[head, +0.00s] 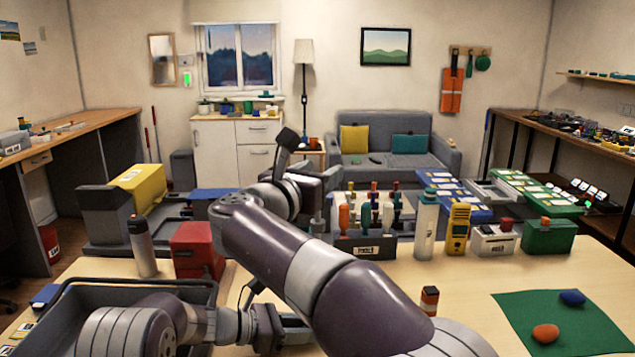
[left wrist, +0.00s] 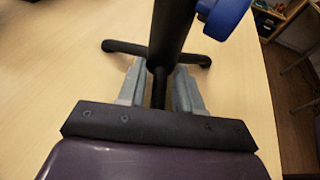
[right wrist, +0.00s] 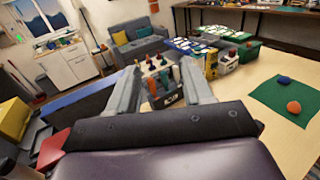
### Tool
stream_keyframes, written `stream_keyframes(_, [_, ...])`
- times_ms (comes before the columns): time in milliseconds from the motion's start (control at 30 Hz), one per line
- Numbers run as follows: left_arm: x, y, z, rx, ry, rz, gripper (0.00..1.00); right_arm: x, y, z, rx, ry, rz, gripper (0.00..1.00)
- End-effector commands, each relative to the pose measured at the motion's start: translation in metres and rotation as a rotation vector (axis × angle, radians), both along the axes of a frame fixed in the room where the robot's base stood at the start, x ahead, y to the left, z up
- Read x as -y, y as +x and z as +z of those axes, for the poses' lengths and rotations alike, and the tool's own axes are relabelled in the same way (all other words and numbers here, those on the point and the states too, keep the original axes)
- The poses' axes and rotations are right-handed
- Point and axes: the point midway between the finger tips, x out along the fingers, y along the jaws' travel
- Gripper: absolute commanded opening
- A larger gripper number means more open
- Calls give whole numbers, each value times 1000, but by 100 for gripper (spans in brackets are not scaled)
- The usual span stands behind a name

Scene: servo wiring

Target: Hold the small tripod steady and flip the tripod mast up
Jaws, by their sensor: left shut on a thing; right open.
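The small black tripod shows in the left wrist view, with its dark post (left wrist: 172,32), spread feet (left wrist: 125,47) and a blue knob (left wrist: 226,14) at the upper right. My left gripper (left wrist: 160,88) is shut on the thin lower part of the post, just above the table. In the head view my left gripper (head: 290,330) is low at centre. Only a dark bit of the tripod (head: 252,290) shows there; my right arm hides the rest, and I cannot tell the mast's angle. My right gripper (right wrist: 160,78) is open and empty, raised over the table and pointing away.
A tool box (head: 365,247) with several handles stands beyond my right gripper. A red box (head: 197,250) and a grey tray (head: 85,295) are at the left. A bottle (head: 427,225) and a green mat (head: 565,325) are at the right. The table's front middle-right is mostly clear.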

Motion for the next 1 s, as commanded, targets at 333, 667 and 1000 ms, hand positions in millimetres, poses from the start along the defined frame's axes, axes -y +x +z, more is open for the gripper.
stream_keyframes(333, [0, 0, 0, 0, 0, -1, 18, 0, 0, 16, -2, -1, 1, 50])
stream_keyframes(667, [0, 0, 0, 1, -1, 0, 64, 0, 0, 16, -2, -1, 1, 50])
stream_keyframes(1000, [-19, -4, 7, 3, 0, 4, 64, 0, 0, 16, -1, 0, 1, 50])
